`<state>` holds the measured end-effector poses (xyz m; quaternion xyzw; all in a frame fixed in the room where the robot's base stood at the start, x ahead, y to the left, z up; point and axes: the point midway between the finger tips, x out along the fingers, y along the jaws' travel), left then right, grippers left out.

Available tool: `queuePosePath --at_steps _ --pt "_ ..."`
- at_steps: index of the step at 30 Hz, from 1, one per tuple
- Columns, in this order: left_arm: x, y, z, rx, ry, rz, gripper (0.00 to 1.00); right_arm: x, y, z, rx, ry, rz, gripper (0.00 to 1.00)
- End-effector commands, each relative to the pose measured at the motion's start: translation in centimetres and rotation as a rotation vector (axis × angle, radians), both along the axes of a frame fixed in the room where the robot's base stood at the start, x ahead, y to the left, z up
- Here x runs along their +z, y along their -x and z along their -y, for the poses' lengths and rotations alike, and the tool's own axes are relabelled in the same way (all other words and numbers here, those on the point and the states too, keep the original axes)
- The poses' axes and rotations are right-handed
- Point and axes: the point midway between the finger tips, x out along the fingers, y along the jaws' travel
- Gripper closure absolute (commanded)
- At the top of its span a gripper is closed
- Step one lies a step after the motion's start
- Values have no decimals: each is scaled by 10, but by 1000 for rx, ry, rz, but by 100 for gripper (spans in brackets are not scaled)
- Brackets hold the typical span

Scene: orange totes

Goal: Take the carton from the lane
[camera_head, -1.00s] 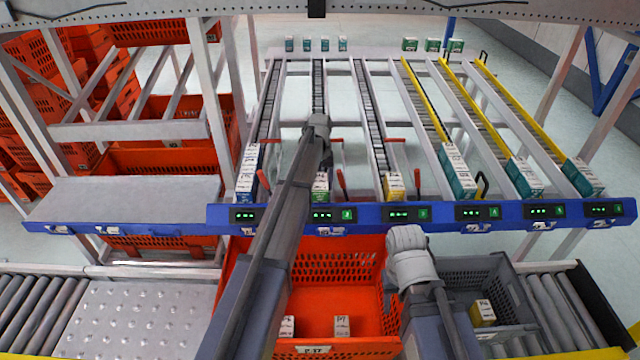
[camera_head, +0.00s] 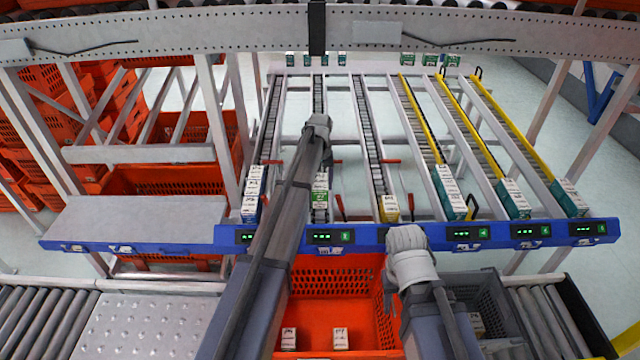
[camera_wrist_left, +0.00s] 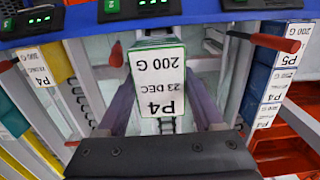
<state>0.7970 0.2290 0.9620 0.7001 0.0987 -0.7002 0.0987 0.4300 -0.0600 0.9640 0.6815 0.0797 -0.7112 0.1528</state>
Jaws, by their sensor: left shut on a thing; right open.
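The carton (camera_head: 320,185) is white with green edges and stands at the front end of the second lane from the left. In the left wrist view the carton (camera_wrist_left: 158,75) shows a white label reading P4, 200 G, 23 DEC. My left gripper (camera_wrist_left: 165,115) is shut on it, one finger along each side. In the head view my left arm hides part of the carton and the lane. My right gripper (camera_head: 408,250) hangs over the edge between the orange and grey totes, away from the lanes. Its fingertips are hidden.
Neighbouring lanes hold blue-white cartons (camera_head: 251,195), a yellow carton (camera_head: 389,208) and teal cartons (camera_head: 450,195). A blue rail (camera_head: 375,238) runs across the lane fronts. Below are an orange tote (camera_head: 310,322) with two small cartons and a grey tote (camera_head: 485,285). Red levers (camera_wrist_left: 266,40) flank the held carton.

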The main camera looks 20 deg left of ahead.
Motion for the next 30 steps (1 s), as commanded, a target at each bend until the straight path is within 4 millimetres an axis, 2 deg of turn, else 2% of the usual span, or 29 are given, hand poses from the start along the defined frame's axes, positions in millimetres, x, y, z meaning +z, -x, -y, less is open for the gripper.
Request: queuePosePath --at_steps 1,11,30 --pt "11 0 0 0 0 0 100 11 0 0 0 0 0 50" --pt "7 4 1 0 0 0 100 7 0 0 0 0 0 50" --pt "7 122 34 -1 0 0 100 7 0 0 0 0 0 50"
